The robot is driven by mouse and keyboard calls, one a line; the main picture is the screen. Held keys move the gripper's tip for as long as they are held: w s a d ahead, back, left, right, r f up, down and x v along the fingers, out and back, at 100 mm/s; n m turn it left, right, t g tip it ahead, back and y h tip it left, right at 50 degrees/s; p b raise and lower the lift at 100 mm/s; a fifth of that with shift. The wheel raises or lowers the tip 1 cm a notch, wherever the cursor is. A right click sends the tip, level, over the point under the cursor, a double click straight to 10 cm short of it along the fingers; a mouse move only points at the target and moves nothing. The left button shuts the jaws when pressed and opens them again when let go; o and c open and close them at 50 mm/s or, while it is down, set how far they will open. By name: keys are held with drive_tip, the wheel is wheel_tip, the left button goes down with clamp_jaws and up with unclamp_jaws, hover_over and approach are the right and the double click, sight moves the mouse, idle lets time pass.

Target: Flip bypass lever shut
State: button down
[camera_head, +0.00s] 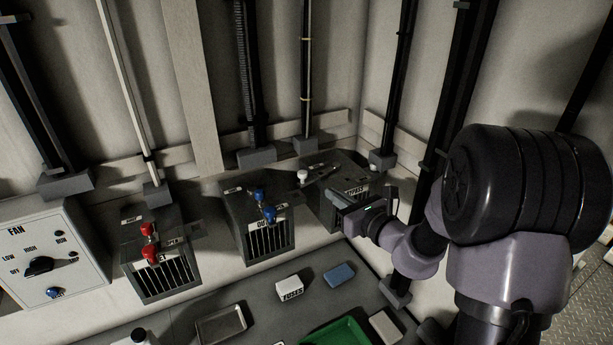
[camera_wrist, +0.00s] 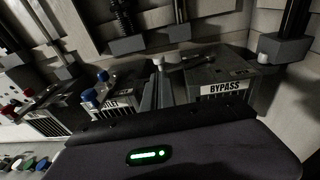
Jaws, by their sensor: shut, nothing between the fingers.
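The bypass box (camera_head: 352,178) is a dark box with a grille at the back right of the row. Its white BYPASS label (camera_wrist: 228,88) reads clearly in the wrist view. The bypass lever (camera_head: 320,174) is a dark bar lying across the top, with a white knob (camera_head: 302,176) at its left end. The knob also shows in the wrist view (camera_wrist: 158,61). My gripper (camera_head: 334,192) is shut and empty at the front left of the box. Its narrow grey fingers (camera_wrist: 162,82) point toward the knob end; I cannot tell whether they touch the lever.
Left of the bypass box stand a box with blue valve handles (camera_head: 264,206), one with red handles (camera_head: 149,245) and a FAN panel (camera_head: 40,265). Vertical pipes line the back wall. A fuses box (camera_head: 290,289), metal tray (camera_head: 221,325) and green tray (camera_head: 340,334) lie in front.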

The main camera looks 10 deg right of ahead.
sight(300, 175)
drive_tip(key=x, duration=1)
drive_tip(key=shift+w+a+b, duration=0.1)
drive_tip(key=shift+a+b, duration=0.15)
drive_tip(key=shift+b, duration=0.05)
drive_tip(key=w+a, duration=0.2)
drive_tip(key=shift+w+a, duration=0.3)
drive_tip(key=shift+w, duration=0.1)
drive_tip(key=shift+r, duration=0.15)
drive_tip(key=shift+d, duration=0.15)
